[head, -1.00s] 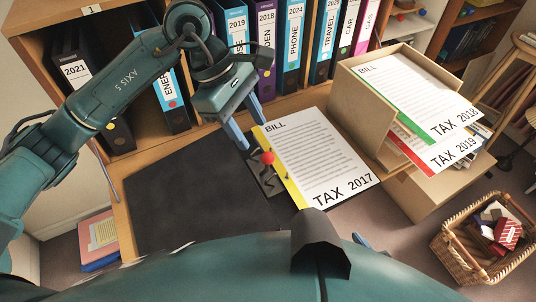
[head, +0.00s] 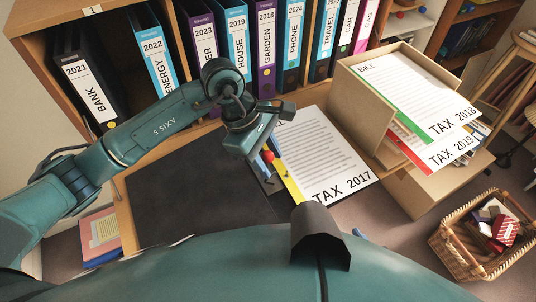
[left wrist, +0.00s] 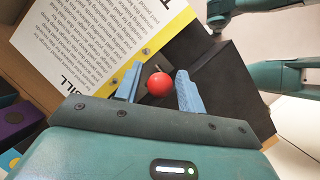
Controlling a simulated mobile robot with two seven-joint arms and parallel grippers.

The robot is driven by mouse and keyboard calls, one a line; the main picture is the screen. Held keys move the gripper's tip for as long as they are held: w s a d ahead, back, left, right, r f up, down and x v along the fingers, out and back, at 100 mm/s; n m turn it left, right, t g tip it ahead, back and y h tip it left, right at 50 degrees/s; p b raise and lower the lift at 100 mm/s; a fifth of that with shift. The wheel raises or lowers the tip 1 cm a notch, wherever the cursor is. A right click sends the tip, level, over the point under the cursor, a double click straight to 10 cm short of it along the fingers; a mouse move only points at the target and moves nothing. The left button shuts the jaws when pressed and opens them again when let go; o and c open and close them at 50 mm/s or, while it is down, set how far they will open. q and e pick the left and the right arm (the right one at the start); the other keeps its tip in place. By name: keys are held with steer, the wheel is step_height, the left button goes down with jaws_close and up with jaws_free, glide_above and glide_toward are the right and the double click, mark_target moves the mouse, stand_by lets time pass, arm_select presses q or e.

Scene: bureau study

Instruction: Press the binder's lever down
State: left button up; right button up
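The black binder (head: 272,187) lies open on the desk, with a white sheet marked BILL and TAX 2017 (head: 325,150) on its right side. The binder's lever has a red ball knob (head: 268,156); the knob also shows in the left wrist view (left wrist: 160,85). My left gripper (head: 266,160) is low over the lever. In the left wrist view its blue fingers (left wrist: 158,88) are apart, one on each side of the knob, with gaps visible. The metal under the knob is mostly hidden. Only a small blue tip of my right gripper (head: 359,233) shows.
Upright labelled binders (head: 237,45) fill the shelf behind. A cardboard box (head: 354,112) with TAX 2018 and TAX 2019 sheets stands to the right. A wicker basket (head: 459,250) is at the lower right. The dark flat surface (head: 190,195) left of the lever is clear.

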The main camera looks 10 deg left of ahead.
arm_select(q)
jaws_close()
stand_by(0.4)
